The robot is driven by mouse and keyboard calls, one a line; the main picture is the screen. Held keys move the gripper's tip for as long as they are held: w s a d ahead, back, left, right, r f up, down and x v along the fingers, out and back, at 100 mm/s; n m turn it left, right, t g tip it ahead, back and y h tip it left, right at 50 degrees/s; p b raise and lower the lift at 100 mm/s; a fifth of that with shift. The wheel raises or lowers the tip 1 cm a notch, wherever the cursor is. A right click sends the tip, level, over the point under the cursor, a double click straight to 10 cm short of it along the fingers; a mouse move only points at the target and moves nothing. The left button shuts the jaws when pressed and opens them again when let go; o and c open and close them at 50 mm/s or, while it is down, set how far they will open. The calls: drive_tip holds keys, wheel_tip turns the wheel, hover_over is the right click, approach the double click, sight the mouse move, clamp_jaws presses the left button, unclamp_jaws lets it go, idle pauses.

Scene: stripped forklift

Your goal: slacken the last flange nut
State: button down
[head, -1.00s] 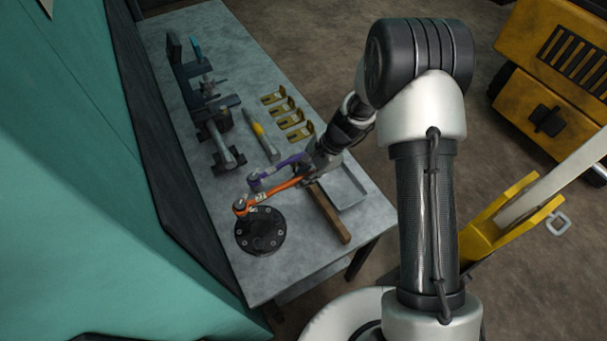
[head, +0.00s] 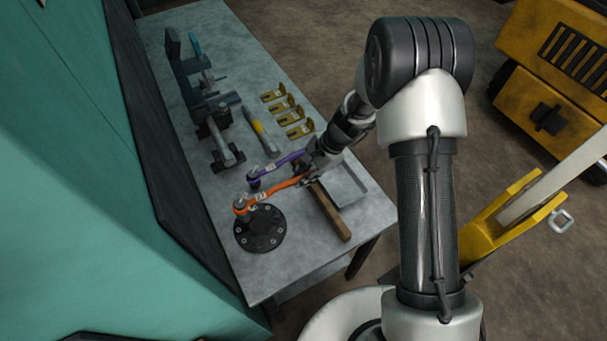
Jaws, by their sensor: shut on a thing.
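The round black flange (head: 264,243) lies near the front left of the grey workbench, with several nuts around its rim. An orange wrench (head: 277,194) reaches from the flange's far left edge to my gripper. Its head (head: 240,204) is over a nut position there; I cannot tell whether it is seated on the nut. My gripper (head: 309,176) is shut on the orange wrench's handle end, to the right of the flange. A purple wrench (head: 275,170) is just behind the orange one, its right end close to my gripper. The nut under the orange head is hidden.
A wooden-handled tool (head: 331,213) and a shallow grey tray (head: 347,187) are right of the flange. Yellow brackets (head: 287,111), a yellow-banded tool (head: 260,131) and a dark vise-like fixture (head: 207,104) are farther back. A teal panel (head: 90,170) stands close on the left.

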drive_tip(key=shift+f+b, duration=0.85)
drive_tip(key=shift+f, duration=0.2)
